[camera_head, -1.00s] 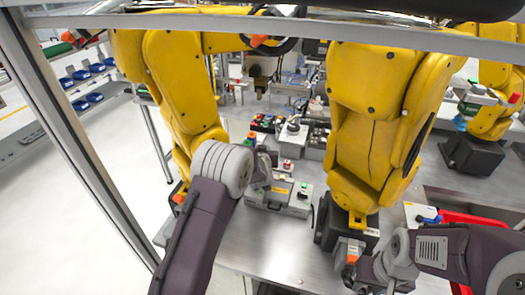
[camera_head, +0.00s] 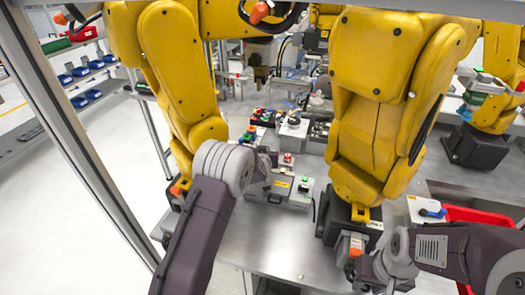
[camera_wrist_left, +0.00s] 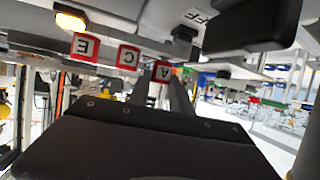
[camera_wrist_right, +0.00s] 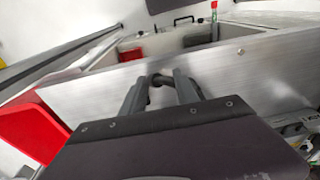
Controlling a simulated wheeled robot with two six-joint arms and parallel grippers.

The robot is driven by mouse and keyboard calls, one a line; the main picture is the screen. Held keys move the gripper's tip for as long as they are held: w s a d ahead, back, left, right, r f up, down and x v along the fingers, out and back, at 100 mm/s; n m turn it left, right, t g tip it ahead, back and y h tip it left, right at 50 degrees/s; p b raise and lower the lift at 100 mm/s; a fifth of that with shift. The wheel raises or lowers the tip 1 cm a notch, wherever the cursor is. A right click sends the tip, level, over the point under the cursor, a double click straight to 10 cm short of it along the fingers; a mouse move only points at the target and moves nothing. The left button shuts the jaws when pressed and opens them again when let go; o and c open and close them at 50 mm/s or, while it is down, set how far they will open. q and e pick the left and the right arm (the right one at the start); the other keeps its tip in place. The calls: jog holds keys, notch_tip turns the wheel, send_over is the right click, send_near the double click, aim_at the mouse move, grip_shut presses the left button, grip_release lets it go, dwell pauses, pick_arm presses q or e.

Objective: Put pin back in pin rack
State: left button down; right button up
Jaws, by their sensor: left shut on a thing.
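My left gripper (camera_head: 272,170) is over the table at the grey box with buttons (camera_head: 290,190). In the left wrist view its fingers (camera_wrist_left: 163,82) are closed in around a red-and-white tag marked A (camera_wrist_left: 162,71), which I take to be on the pin; its shaft is hidden. Two similar red tags, E (camera_wrist_left: 85,45) and another (camera_wrist_left: 128,56), sit in a row beside it on a grey surface, perhaps the pin rack. My right gripper (camera_head: 362,272) is low at the table's front edge. In the right wrist view its fingers (camera_wrist_right: 160,85) stand apart, with a dark rounded shape between their tips.
Large yellow robot arms (camera_head: 375,100) stand close behind my grippers. A red bin (camera_head: 480,216) is at the right. A metal post (camera_head: 75,140) bounds the left side. Bare metal table (camera_head: 285,245) lies between my grippers.

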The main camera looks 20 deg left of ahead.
pick_arm(q)
jog(key=shift+f, duration=0.3)
pick_arm(e)
jog(key=shift+f, duration=0.25)
pick_arm(q)
jog(key=c, duration=1.1)
grip_release()
jog(key=b+v, duration=0.1)
jog(key=v, duration=0.8)
jog(key=shift+s+r, duration=0.1)
pick_arm(e)
jog(key=shift+f, duration=0.35)
